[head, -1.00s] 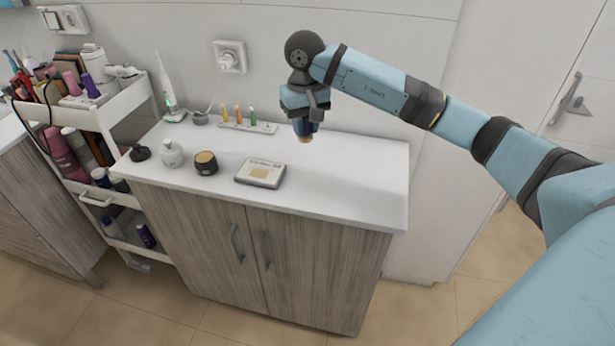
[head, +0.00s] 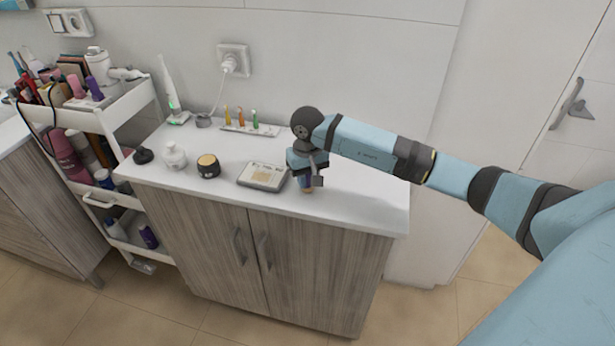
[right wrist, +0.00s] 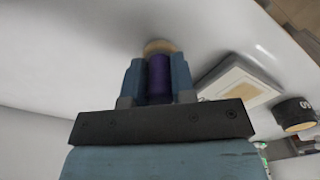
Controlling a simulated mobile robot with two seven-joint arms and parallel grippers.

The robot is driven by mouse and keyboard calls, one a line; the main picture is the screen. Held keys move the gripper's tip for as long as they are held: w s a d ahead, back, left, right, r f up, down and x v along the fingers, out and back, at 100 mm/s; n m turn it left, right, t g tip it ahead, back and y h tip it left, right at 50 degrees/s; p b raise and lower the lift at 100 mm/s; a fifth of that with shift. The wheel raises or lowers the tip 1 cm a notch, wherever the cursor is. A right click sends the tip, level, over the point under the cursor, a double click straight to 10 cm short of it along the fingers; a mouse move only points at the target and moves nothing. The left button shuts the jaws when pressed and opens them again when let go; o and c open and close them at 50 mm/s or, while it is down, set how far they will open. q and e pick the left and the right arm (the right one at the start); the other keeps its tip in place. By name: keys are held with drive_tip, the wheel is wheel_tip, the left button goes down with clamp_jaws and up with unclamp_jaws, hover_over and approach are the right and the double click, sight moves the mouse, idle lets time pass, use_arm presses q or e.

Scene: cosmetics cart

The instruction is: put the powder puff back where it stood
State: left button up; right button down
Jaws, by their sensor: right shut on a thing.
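The powder puff has a purple handle and a tan pad. It shows in the right wrist view (right wrist: 159,76), pad pointing away from the gripper, and partly in the head view (head: 307,188). My right gripper (head: 309,177) is shut on its handle, and the fingers also show in the right wrist view (right wrist: 158,82). The gripper points down over the white counter (head: 365,200), just right of the powder compact (head: 263,176). The pad is at or very near the counter surface; I cannot tell whether it touches. My left gripper is not in view.
A black jar with a tan top (head: 208,166), a white bottle (head: 174,155) and a small dark item (head: 143,156) stand left of the compact. A tray with several coloured sticks (head: 250,129) and an electric toothbrush (head: 172,92) are behind. The counter's right part is clear.

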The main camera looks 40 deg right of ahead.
drive_tip(key=shift+f+b, duration=0.2)
drive_tip(key=shift+b, duration=0.1)
drive_tip(key=c, duration=1)
unclamp_jaws()
drive_tip(key=shift+r, duration=0.1)
drive_tip(key=shift+o, duration=0.2)
